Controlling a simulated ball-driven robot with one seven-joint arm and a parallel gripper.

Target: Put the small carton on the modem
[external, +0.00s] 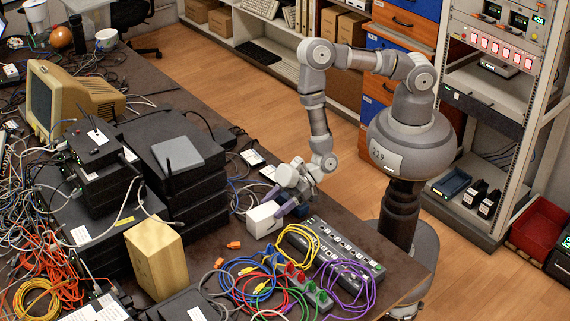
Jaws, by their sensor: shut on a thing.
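The small carton (263,220) is a plain white box at the right part of the dark table, near its edge. My gripper (281,203) reaches down from the upper right and is shut on the carton, with its fingers at the carton's right end. I cannot tell whether the carton touches the tabletop. A flat grey device with a dark antenna (178,152) lies on a stack of black boxes to the carton's upper left; it looks like the modem, though I cannot read any label.
Coiled colored cables (265,275) and a long grey power strip (335,252) lie in front of the carton. A tan box (155,257) stands at the lower left. Black equipment (185,185) stacks up left of the carton, with an old beige monitor (75,97) behind.

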